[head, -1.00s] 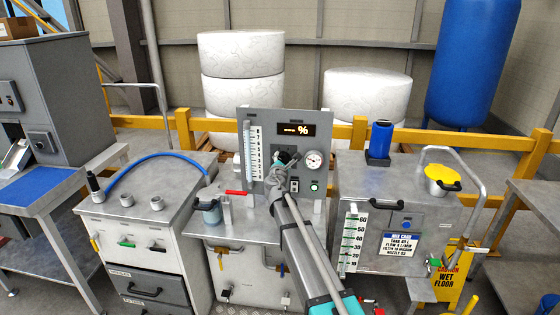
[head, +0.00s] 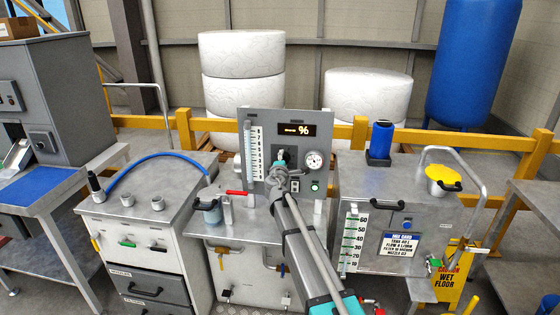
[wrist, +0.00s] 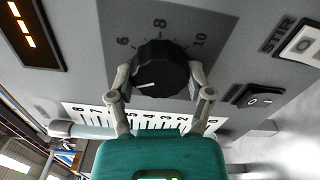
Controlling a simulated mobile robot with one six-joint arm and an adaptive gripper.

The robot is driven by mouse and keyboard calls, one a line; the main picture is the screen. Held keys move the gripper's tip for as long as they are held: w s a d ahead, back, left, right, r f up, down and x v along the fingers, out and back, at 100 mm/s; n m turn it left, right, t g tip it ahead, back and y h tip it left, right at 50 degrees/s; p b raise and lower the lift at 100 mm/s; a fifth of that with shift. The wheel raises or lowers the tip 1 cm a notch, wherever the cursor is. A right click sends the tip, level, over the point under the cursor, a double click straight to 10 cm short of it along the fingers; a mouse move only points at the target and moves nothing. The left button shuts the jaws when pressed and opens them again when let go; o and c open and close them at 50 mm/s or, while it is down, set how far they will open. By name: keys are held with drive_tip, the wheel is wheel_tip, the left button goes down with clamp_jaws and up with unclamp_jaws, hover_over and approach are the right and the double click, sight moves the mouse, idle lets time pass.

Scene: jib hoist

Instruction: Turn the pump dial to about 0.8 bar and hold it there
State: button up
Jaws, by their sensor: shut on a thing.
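The pump dial (wrist: 160,68) is a round black knob with a white pointer line, set on a dark plate marked 6, 8 and 10 on the grey panel (head: 258,119). In the wrist view its pointer line lies toward the lower left of the knob. My gripper (wrist: 161,76) is shut on the dial, one finger on each side. In the head view my gripper (head: 279,162) is in front of the panel and hides most of the dial. A round white pressure gauge (head: 314,160) is right of it; its reading is too small to tell.
A lit display (head: 297,130) sits above the dial and a vertical scale (head: 256,152) to its left. A rocker switch (wrist: 259,98) and the STIR switch (wrist: 303,43) are close beside my gripper. A red handle (head: 237,192) lies on the bench below.

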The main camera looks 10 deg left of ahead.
drive_tip(key=shift+a, duration=0.1)
drive_tip(key=o, duration=1.1)
drive_tip(key=shift+o, duration=0.2)
drive_tip(key=s, duration=1.2)
drive_tip(key=shift+a, duration=0.2)
